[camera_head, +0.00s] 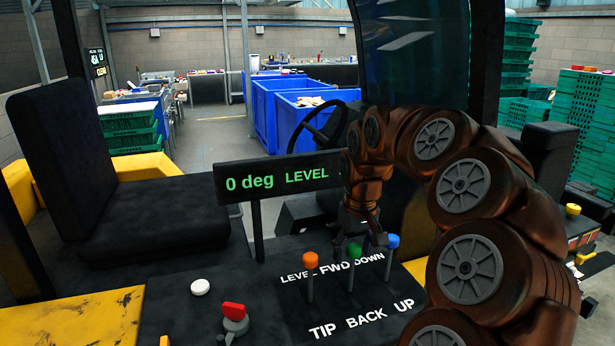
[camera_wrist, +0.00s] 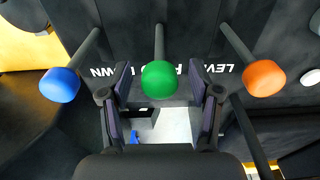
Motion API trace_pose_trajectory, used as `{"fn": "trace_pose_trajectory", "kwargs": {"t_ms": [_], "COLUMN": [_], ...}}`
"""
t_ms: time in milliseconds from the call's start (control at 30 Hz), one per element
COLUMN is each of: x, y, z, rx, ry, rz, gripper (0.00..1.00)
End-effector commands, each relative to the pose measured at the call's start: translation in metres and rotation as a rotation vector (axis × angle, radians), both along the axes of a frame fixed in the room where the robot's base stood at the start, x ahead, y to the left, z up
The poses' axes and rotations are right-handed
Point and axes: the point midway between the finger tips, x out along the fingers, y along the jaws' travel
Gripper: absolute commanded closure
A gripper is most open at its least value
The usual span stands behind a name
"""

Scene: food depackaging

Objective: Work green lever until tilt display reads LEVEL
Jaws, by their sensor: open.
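The tilt display (camera_head: 277,179) reads "0 deg LEVEL" in green. The green lever (camera_head: 354,251) stands between the orange lever (camera_head: 310,261) and the blue lever (camera_head: 392,242) on a dark console. My gripper (camera_head: 362,230) is just behind and above the green knob. In the wrist view, the green knob (camera_wrist: 166,80) appears between the parted fingers of my gripper (camera_wrist: 159,72), with no clear contact. The orange knob (camera_wrist: 264,78) is at right and the blue knob (camera_wrist: 60,85) at left, both outside the fingers. My fingertips are partly hidden in the head view.
A red-topped switch (camera_head: 234,312) and a white button (camera_head: 200,287) are on the console left of the levers. A steering wheel (camera_head: 322,130) and black seat (camera_head: 150,215) stand behind. Blue bins (camera_head: 290,125) and green crates (camera_head: 590,115) are farther off.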

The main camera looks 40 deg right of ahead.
Motion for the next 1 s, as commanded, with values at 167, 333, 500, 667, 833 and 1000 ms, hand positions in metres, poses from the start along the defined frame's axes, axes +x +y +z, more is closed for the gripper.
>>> {"fn": "trace_pose_trajectory", "kwargs": {"t_ms": [167,333,500,667,833,1000], "x": [0.0,-0.001,-0.002,-0.003,-0.004,-0.005], "y": [0.0,0.0,0.001,0.001,0.001,0.002], "z": [0.001,0.011,0.024,0.037,0.051,0.065], "rx": [0.0,0.0,-0.002,-0.002,-0.002,-0.002], "ry": [0.0,-0.001,-0.003,-0.002,-0.002,-0.003], "rz": [0.0,-0.001,0.0,0.001,0.0,-0.001], "gripper": [0.38,0.38,0.38,0.38,0.38,0.38]}}
